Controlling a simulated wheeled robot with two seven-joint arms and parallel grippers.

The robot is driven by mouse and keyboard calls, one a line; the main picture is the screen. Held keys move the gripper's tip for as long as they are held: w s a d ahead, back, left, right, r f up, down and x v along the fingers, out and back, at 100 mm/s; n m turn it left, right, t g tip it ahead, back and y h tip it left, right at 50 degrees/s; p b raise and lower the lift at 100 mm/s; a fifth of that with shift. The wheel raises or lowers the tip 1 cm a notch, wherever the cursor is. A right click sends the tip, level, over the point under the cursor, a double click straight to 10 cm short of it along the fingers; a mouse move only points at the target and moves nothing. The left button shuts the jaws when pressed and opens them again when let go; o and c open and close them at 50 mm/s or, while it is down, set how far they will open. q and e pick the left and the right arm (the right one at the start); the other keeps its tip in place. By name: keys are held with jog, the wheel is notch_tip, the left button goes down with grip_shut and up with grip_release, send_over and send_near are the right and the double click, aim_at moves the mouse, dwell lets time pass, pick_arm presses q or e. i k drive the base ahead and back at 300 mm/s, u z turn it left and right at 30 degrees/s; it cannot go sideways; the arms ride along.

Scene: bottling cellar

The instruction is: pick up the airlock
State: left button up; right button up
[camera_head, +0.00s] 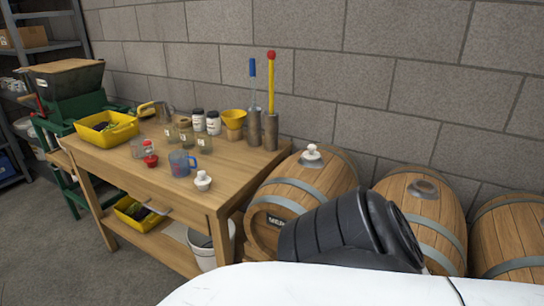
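No thing is plainly marked as the airlock, and three small pieces of similar shape could be it. A white one (203,181) stands upright near the table's front right corner. Another white one (312,152) sits on top of the left barrel. A red one (150,154) with a white part stands on the table left of the blue measuring jug. They are too small to tell apart in detail. Neither of my grippers is in view. A black segment of my arm shows at lower right, in front of the barrels.
The wooden table (205,204) holds a blue measuring jug (181,163), several jars, a yellow crate (105,127), a yellow funnel (234,117) and two tall grey cylinders. The left barrel (283,190), middle barrel (443,208) and right barrel (513,230) line the block wall. A white bucket (207,249) stands below.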

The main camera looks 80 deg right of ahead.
aim_at(151, 161)
jog(key=z, duration=3.65)
jog(key=i, duration=0.5)
jog(key=u, duration=0.6)
jog(key=k, duration=0.45)
jog(key=u, duration=1.4)
jog(key=i, duration=0.5)
jog(key=u, duration=1.15)
jog(key=i, duration=0.85)
jog(key=u, duration=0.05)
